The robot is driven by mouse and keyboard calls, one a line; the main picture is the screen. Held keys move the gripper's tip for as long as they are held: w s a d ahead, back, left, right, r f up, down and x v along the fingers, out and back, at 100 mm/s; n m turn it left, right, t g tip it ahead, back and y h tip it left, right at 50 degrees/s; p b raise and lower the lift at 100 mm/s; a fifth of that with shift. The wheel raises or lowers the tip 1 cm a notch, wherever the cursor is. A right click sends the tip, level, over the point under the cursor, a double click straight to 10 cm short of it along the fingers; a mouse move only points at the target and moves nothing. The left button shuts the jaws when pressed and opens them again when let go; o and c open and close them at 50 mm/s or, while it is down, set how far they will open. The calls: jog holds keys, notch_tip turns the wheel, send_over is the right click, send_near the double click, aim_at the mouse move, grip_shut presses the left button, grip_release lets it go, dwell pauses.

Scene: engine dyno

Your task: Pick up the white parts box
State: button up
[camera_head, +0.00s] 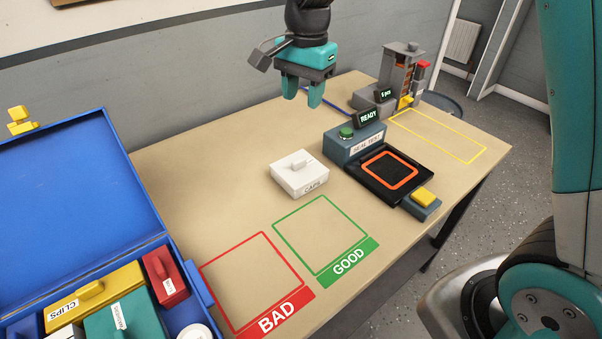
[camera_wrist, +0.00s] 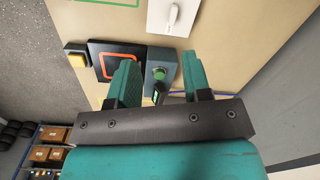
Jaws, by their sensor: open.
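The white parts box (camera_head: 299,174), labelled CAPS with a raised handle on its lid, sits upright on the wooden table, left of the seal test station. It also shows at the top edge of the wrist view (camera_wrist: 173,17), partly cut off. My gripper (camera_head: 302,98) is in the air above the back of the table, apart from the box and higher than it. In the wrist view its teal fingers (camera_wrist: 161,80) are spread with nothing between them.
The seal test station (camera_head: 349,147) with green button and READY display stands right of the box. Green GOOD (camera_head: 283,226) and red BAD (camera_head: 214,267) outlines lie in front, empty. An open blue case (camera_head: 187,277) with several boxes is at left. A grey machine (camera_head: 393,72) stands at the back right.

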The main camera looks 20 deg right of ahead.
jog(key=w+d+f+m, duration=0.1)
jog(key=w+f+m, duration=0.2)
jog(key=w+m, duration=0.15)
jog(key=p, duration=0.1)
send_over(299, 159)
jog(key=shift+n+h, duration=0.25)
jog(key=shift+h, duration=0.05)
jog(key=f, duration=1.1)
jog(key=shift+d+f, duration=0.15)
jog(key=shift+d, duration=0.05)
jog(key=shift+s+a+f+p, duration=0.15)
jog(key=shift+f+p, duration=0.25)
jog(key=shift+f, duration=1.05)
jog(key=shift+w+a+f+p, duration=0.1)
jog(key=shift+f+p, duration=0.25)
jog(key=shift+f, duration=1.05)
grip_shut()
